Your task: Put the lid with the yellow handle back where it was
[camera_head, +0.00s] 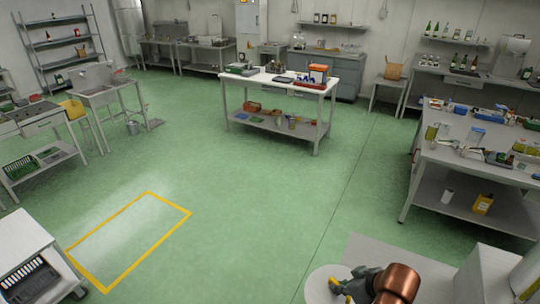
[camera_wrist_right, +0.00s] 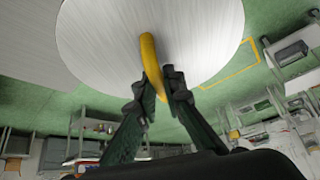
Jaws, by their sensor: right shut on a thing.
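The lid (camera_wrist_right: 100,35) is a round, brushed-metal disc with a yellow handle (camera_wrist_right: 149,55). It fills the top of the right wrist view, and its pale edge (camera_head: 318,287) shows at the bottom of the head view. My right gripper (camera_wrist_right: 163,85) is shut on the yellow handle, with one finger on each side of it. The lid is held up in the air above the green floor. In the head view my right gripper (camera_head: 345,284) is at the bottom, right of the middle, partly hidden by my own arm. My left gripper is not in view.
A white-topped table (camera_head: 290,84) stands in the middle of the hall. A long, cluttered bench (camera_head: 440,152) is on the right. A white cart (camera_head: 25,240) stands at lower left, beside a yellow floor marking (camera_head: 170,200). The green floor between is clear.

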